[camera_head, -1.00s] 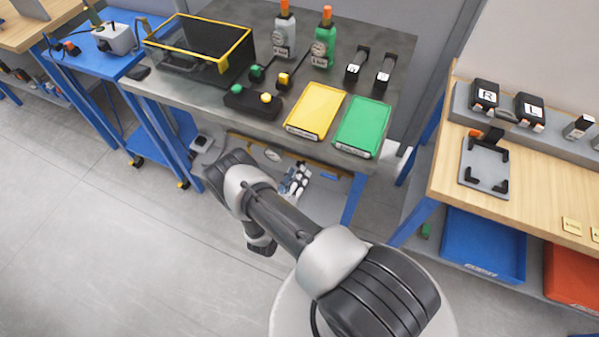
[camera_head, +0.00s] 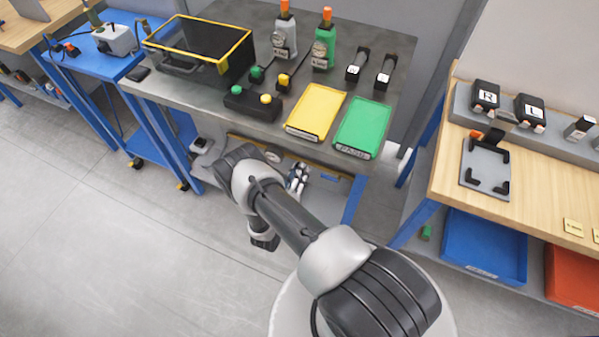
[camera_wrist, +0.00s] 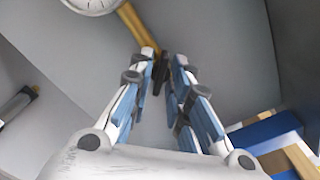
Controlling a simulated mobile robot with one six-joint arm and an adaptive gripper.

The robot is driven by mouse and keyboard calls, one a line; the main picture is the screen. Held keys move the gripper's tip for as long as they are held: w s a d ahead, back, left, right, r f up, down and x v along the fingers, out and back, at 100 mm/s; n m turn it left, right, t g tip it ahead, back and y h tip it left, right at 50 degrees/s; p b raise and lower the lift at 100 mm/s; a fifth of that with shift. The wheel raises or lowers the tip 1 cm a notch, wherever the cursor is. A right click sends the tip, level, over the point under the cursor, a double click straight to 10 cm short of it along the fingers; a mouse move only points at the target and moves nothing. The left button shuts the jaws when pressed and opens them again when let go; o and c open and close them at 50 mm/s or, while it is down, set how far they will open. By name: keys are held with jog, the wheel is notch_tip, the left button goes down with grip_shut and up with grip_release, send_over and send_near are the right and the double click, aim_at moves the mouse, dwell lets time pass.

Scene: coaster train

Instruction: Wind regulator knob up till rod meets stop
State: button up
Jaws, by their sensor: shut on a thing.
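In the wrist view my gripper (camera_wrist: 163,62) reaches away from the camera, its blue and white fingers closed in at the tips. They are shut on a small dark piece (camera_wrist: 158,78), which seems to be the regulator knob; the fingers hide most of it. A yellow pipe (camera_wrist: 138,27) runs up from the fingertips to a round white gauge (camera_wrist: 94,3), cut by the top edge. In the head view my gripper (camera_head: 297,175) is below the grey bench top, close to the gauge (camera_head: 275,157). I cannot make out the rod or its stop.
The grey bench (camera_head: 200,93) above carries a yellow tray (camera_head: 316,112), a green tray (camera_head: 362,125) and a button box (camera_head: 252,102). A blue bench leg (camera_head: 354,198) stands right of my gripper. The floor (camera_head: 110,240) at the left is clear.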

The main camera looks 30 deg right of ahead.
grip_shut()
jog(key=shift+m, duration=0.3)
